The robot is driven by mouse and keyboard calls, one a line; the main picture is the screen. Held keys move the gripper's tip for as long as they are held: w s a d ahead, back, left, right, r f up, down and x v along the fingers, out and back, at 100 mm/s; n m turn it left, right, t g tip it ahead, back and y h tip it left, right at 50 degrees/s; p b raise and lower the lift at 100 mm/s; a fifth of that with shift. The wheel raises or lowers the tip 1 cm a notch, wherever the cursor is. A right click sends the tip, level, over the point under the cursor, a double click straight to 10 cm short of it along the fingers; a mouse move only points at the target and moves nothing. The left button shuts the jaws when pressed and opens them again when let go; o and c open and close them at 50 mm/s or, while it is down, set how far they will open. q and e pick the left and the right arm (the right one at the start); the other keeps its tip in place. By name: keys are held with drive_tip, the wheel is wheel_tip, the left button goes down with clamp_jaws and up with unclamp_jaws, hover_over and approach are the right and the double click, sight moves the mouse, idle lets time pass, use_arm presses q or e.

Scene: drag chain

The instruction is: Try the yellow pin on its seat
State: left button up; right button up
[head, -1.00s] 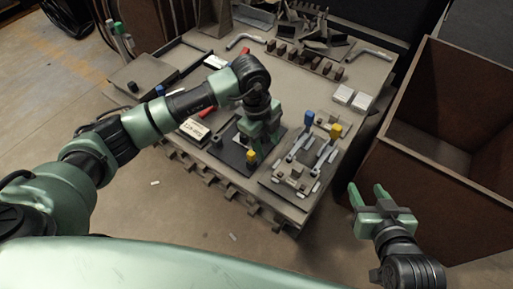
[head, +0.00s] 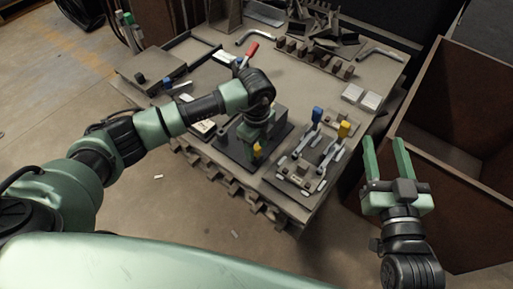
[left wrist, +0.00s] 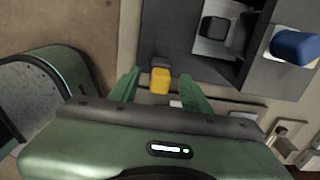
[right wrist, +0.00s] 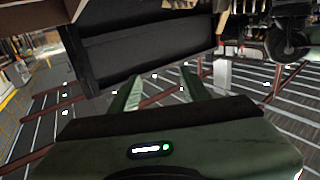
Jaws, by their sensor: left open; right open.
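The small yellow pin (head: 257,151) stands at the front of a dark base plate (head: 284,137) on the workbench. My left gripper (head: 257,143) is low over that plate, and the arm hides much of it. In the left wrist view the yellow pin (left wrist: 160,80) lies between the two open green fingers, with a gap on both sides. Its foot and its seat cannot be made out. A black square knob (left wrist: 214,28) on a light block shows further along. My right gripper (head: 388,160) is open and empty, off the bench to the right.
Right of the plate is a fixture with two clamps, one blue-handled (head: 317,114) and one yellow-handled (head: 344,129). White blocks (head: 362,95) lie behind it. A large brown bin (head: 480,140) stands right of the bench. A red-handled tool (head: 251,49) shows behind my left arm.

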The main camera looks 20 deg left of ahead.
use_arm(q)
drive_tip(key=shift+f, duration=0.15)
clamp_jaws()
